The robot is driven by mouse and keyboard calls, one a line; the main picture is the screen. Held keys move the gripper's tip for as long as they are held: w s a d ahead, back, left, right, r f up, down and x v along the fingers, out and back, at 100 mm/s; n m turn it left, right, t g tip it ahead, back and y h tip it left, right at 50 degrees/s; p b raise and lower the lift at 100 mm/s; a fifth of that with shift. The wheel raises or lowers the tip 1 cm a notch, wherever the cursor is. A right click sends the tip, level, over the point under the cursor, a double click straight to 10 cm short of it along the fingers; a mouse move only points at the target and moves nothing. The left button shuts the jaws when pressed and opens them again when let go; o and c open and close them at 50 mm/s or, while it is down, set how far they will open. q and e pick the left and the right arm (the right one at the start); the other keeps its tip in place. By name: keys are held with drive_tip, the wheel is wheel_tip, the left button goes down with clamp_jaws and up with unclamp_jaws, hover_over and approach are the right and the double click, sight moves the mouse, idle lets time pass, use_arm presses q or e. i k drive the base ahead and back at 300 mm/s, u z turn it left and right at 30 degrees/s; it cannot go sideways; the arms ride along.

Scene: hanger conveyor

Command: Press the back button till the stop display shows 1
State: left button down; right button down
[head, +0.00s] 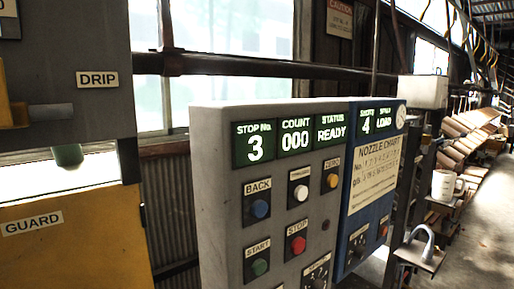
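The stop display (255,146), labelled STOP No., shows 3 at the upper left of the grey control panel (215,170). The back button (260,208) is blue, under a BACK label, below the stop display. Beside the stop display, the count display (295,137) reads 000 and the status display (331,129) reads READY. Neither of my grippers is in the head view, and nothing touches the panel.
Close to the back button are a white button (301,193), a yellow button (333,181), a green start button (260,267) and a red stop button (298,245). A yellow guard (70,245) stands at left.

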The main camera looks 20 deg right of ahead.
sight(259, 208)
drive_tip(key=z, duration=0.95)
drive_tip(key=k, duration=0.95)
drive_tip(key=u, duration=1)
drive_tip(key=i, duration=0.5)
drive_tip(key=z, duration=0.05)
